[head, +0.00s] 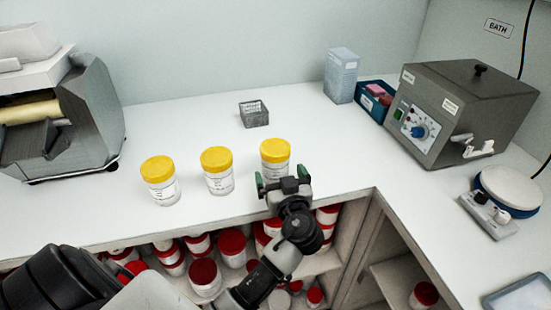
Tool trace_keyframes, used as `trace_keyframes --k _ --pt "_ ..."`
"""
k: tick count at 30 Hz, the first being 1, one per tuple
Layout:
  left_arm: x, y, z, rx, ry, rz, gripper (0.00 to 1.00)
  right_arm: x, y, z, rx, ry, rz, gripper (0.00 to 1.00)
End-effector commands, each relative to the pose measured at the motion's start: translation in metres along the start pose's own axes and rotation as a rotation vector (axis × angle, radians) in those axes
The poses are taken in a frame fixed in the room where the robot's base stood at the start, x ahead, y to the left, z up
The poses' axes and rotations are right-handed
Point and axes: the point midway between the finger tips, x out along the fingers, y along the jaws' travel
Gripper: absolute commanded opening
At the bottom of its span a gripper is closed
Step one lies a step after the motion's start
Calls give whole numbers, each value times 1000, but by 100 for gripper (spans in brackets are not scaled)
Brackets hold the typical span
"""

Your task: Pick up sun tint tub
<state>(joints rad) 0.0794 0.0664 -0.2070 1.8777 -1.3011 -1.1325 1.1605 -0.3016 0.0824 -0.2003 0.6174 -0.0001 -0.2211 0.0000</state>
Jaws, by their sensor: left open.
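Three white tubs with yellow lids stand upright in a row on the white counter: a left tub (160,181), a middle tub (218,171) and a right tub (275,154). Their label text is too small to read, so I cannot tell which is the sun tint tub. My left gripper (282,180) is open in front of the right tub, near the counter's front edge. It hides the lower part of that tub. I cannot tell whether its fingers reach around the tub or touch it. My right gripper is not in view.
Red-lidded tubs (231,242) fill the shelf below the counter (330,165). A small grey basket (254,114) stands behind the row. A grey water bath (465,105), blue tray (373,106), carton (341,75) and round-plate device (508,188) are right. A grey machine (85,115) is left.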

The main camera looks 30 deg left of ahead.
Motion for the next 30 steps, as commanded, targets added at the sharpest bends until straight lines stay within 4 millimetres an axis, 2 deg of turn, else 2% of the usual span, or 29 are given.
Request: trace_keyframes --k 1,6,14,26,30 --pt "9 -2 -4 4 3 -1 100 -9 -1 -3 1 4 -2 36" --pt "28 -2 -2 1 1 1 100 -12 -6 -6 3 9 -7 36" --pt "30 -2 0 1 0 1 100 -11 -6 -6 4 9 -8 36" --pt "30 -2 0 1 -1 1 40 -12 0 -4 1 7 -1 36" --pt "30 -2 0 0 1 1 40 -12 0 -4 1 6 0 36"
